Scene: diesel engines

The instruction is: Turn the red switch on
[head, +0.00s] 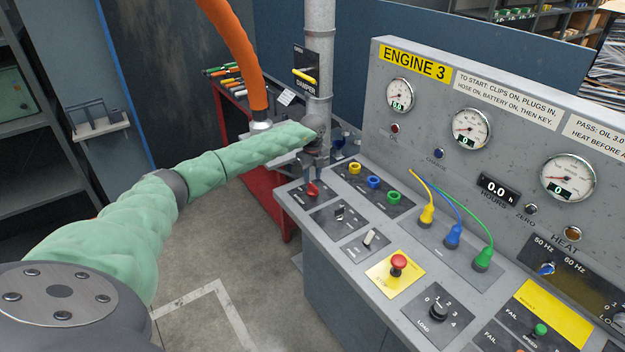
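A small red switch (313,189) sits on a dark plate at the near left corner of the grey console's sloping panel. Its label is too small to read. My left arm, in a pale green padded sleeve, reaches in from the left. My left gripper (316,152) is a dark shape just behind and above the red switch, apart from it in the picture. It is small and overlaps the grey pipe, so its fingers cannot be made out. My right gripper is not in view.
A vertical grey pipe (319,60) with a damper lever (304,76) stands behind my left gripper. A red mushroom button (398,262) on a yellow plate and coloured plugs with cables (453,232) are on the console. An orange hose (236,50) hangs behind. The floor left of the console is clear.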

